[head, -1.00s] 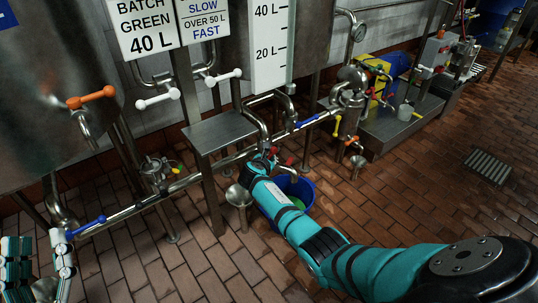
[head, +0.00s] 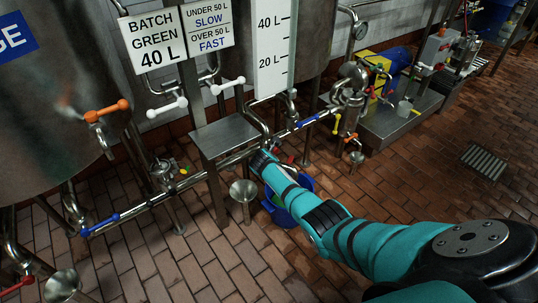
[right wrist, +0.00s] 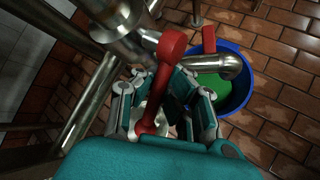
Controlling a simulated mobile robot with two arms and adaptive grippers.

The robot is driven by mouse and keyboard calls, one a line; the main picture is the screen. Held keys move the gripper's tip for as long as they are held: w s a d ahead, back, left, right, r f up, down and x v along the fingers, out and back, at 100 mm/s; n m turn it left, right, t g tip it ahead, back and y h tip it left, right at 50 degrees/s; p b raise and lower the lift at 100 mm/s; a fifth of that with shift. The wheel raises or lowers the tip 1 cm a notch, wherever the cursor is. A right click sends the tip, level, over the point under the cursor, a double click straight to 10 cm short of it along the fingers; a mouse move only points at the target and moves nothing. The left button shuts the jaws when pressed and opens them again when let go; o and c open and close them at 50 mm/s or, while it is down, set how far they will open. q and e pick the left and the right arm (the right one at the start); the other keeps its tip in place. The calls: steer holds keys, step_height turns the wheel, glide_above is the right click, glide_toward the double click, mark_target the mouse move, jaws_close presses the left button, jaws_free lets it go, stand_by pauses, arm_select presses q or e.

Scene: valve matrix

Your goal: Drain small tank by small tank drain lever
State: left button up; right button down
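A red lever (right wrist: 153,95) on a steel valve at a pipe outlet shows in the right wrist view. My right gripper (right wrist: 160,110) is open, with its fingers on either side of the lever and gaps visible beside it. In the head view my right gripper (head: 263,160) is at the pipe below the tank with the level gauge, and my arm hides most of the lever there. This tank (head: 316,45) stands behind the gauge (head: 274,45). A blue bucket (head: 304,187) holding something green stands under the outlet; it also shows in the right wrist view (right wrist: 246,68). My left gripper is out of view.
A steel stand (head: 225,135) and a funnel (head: 243,190) are left of my right gripper. Blue-handled valves (head: 307,121) sit along the pipe. A larger tank (head: 50,100) with an orange lever (head: 107,111) is at the left. The brick floor at right is mostly clear.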

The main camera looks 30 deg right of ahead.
steer(key=shift+s+a+y+p, duration=0.3)
steer(key=shift+y+p, duration=0.2)
steer(key=shift+p, duration=0.3)
steer(key=shift+m+y, duration=0.3)
steer(key=shift+a+r+m+g+y+p, duration=0.15)
steer(key=shift+r+m+g+y+p, duration=0.2)
steer(key=shift+y+p, duration=0.75)
steer(key=shift+r+m+y, duration=0.15)
steer(key=shift+m+y, duration=0.1)
steer(key=shift+y, duration=0.35)
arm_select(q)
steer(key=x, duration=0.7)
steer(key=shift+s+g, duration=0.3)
arm_select(e)
steer(key=shift+r, duration=0.1)
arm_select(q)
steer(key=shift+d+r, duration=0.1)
arm_select(e)
steer(key=shift+w+r+y, duration=0.1)
steer(key=shift+y, duration=0.3)
steer(key=c, duration=2)
jaws_free()
